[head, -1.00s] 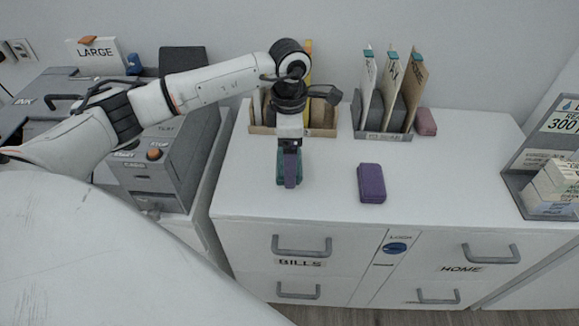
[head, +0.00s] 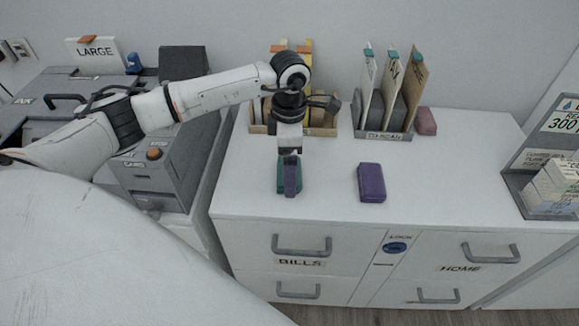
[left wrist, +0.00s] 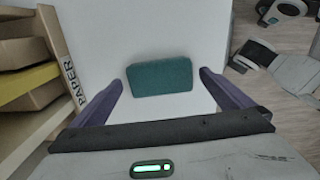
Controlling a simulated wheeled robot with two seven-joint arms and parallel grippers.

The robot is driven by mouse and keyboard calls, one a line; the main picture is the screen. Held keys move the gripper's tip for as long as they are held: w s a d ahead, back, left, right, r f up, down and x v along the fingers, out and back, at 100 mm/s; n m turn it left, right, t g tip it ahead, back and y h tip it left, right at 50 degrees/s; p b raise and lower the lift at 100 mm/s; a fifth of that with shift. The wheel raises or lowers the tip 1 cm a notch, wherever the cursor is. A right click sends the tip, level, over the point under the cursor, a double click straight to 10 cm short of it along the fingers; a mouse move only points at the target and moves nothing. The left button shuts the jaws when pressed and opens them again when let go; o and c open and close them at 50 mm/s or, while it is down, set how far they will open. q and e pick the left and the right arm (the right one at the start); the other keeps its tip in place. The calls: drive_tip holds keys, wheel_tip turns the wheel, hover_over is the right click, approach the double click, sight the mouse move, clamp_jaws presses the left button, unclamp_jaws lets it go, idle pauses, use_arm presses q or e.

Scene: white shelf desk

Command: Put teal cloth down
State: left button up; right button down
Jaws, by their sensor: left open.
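The teal cloth (head: 283,176) is a small folded block on the white desk top, partly hidden behind my left gripper in the head view. In the left wrist view the teal cloth (left wrist: 160,77) lies flat between and just beyond the two purple fingertips, with white surface showing around it. My left gripper (left wrist: 162,84) is open, its fingers apart on either side of the cloth and not closed on it. The left gripper (head: 291,178) points down over the desk in the head view. My right gripper is not in view.
A purple block (head: 371,183) lies to the right on the desk. A paper holder (head: 322,130) and a file rack (head: 384,134) stand at the back, with a pink block (head: 426,121) beside the rack. A grey machine (head: 160,165) stands left. The desk's right middle is clear.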

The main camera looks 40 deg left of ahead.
use_arm(q)
wheel_tip(320, 180, up, 9)
drive_tip(key=shift+d+f, duration=0.15)
drive_tip(key=shift+d, duration=0.1)
drive_tip(key=shift+s, duration=0.15)
idle(0.4)
